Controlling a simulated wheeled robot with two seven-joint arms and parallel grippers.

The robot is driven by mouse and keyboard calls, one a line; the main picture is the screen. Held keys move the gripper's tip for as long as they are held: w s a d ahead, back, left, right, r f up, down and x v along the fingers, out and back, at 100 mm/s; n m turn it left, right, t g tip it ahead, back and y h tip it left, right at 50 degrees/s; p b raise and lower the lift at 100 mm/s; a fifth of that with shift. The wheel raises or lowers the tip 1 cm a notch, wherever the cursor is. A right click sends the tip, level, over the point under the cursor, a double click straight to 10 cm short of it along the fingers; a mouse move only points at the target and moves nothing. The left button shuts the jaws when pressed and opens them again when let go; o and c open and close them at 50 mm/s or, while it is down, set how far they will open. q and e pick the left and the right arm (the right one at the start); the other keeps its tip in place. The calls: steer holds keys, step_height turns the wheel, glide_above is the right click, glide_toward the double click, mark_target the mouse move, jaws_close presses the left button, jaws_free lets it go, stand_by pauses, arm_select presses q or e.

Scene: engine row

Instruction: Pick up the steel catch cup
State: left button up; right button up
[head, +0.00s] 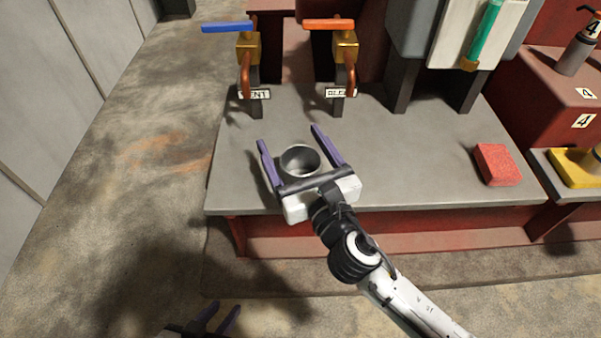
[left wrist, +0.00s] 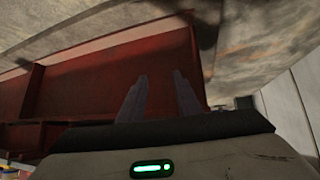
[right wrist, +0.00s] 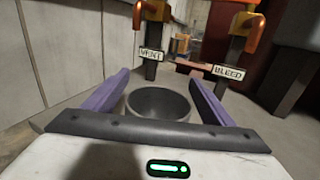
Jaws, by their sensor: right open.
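The steel catch cup (head: 300,161) stands upright on the grey bench top, and I see into its open mouth. My right gripper (head: 290,138) is open, with its purple fingers on either side of the cup. In the right wrist view the cup (right wrist: 158,103) sits between the fingers, with gaps visible at both sides and no grip on it. My left gripper (head: 222,308) is low at the bottom edge of the head view, off the bench and far from the cup. Its fingers are apart and empty in the left wrist view (left wrist: 160,80).
Behind the cup stand the VENT valve (head: 248,48) with a blue lever and the BLEED valve (head: 345,48) with an orange lever. A red block (head: 497,164) lies on the bench (head: 420,160) at the right. The bench between block and cup is clear.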

steer(key=c, duration=1.2)
steer(key=shift+o, duration=0.2)
steer(key=shift+r, duration=0.1)
